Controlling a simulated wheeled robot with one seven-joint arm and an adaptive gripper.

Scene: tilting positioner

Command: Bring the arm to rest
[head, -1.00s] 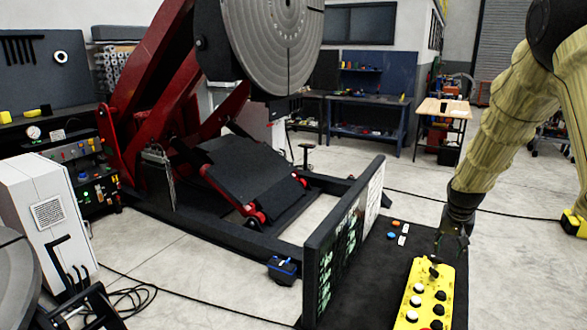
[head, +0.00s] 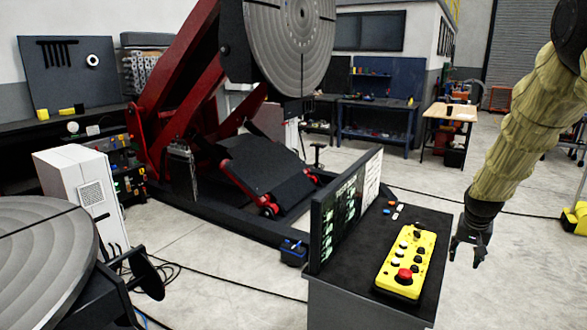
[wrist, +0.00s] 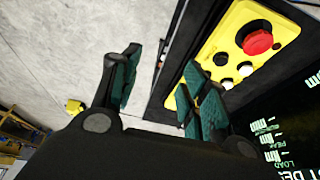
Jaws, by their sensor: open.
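My gripper (head: 470,246) hangs at the end of my arm, beside the right edge of the dark-topped stand, fingers pointing down. It is open and empty. In the wrist view my gripper's two green-padded fingers (wrist: 160,95) are spread apart with nothing between them. The yellow control pendant (head: 406,262) lies on the stand's top, left of my gripper and apart from it. The pendant has a red button at its near end and several black and white knobs. It also shows in the wrist view (wrist: 240,22).
The dark stand (head: 345,280) carries an upright display panel (head: 345,208). A red tilting positioner (head: 180,100) with a round grey plate (head: 290,45) stands behind. Another round plate (head: 45,250) is at lower left.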

